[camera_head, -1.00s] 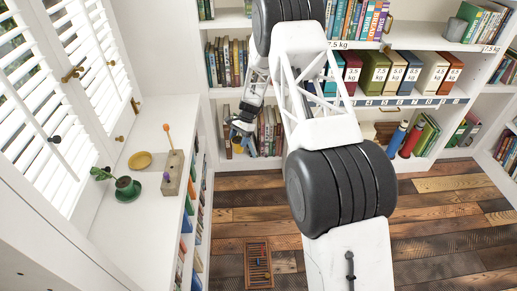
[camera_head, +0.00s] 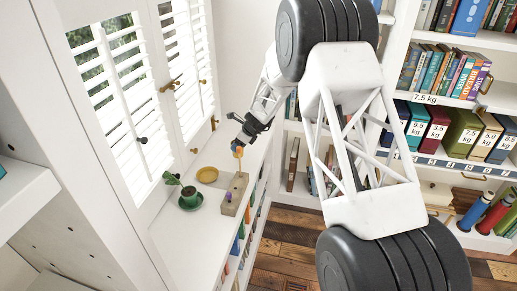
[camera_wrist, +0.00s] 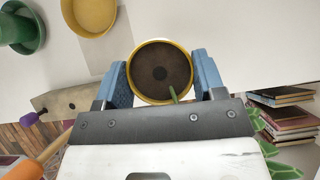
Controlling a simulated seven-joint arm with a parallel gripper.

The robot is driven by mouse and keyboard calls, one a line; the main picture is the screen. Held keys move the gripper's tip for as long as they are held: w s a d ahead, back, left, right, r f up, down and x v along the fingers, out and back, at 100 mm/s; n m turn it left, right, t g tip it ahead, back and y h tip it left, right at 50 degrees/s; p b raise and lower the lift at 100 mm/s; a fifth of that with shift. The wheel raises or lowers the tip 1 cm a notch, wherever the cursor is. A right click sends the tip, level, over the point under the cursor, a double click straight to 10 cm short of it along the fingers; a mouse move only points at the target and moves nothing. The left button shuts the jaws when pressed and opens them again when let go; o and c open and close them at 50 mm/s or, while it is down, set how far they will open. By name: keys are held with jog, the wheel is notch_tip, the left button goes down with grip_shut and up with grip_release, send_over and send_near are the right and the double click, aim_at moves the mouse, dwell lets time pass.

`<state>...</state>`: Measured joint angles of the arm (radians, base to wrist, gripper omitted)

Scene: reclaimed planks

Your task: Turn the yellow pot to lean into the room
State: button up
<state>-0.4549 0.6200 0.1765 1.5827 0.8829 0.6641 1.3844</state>
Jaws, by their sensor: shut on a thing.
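The yellow pot (camera_wrist: 137,87), with brown soil, is between the blue fingers of my gripper (camera_wrist: 160,75) in the wrist view. My gripper is shut on it. A green stem rises at the soil's near edge, and green leaves (camera_wrist: 278,160) show at the lower right beside my gripper, so the plant bends toward the gripper side. In the head view my gripper (camera_head: 243,136) is above the white ledge, by the orange handle; I cannot make out the pot there. A yellow saucer (camera_head: 207,175) sits empty on the ledge; it also shows in the wrist view (camera_wrist: 88,12).
A green pot (camera_head: 189,197) with a plant stands near the saucer. A wooden block (camera_head: 233,195) with an orange handle (camera_head: 238,151) and a purple knob stands to the right. Louvred shutters (camera_head: 120,80) border the ledge. Stacked books (camera_wrist: 283,115) lie at the wrist view's right.

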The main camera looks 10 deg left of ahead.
jog(key=s+a+f+m+t, duration=0.2)
jog(key=s+a+m, duration=0.3)
jog(key=s+a, duration=0.6)
jog(key=shift+s+t+h, duration=0.15)
jog(key=shift+t+h, duration=0.25)
jog(key=shift+t, duration=0.1)
jog(key=shift+f, duration=0.1)
jog(key=shift+f, duration=0.15)
jog(key=shift+f, duration=1.35)
jog(key=o, duration=1.3)
jog(key=shift+f, duration=0.1)
jog(key=shift+c, duration=0.2)
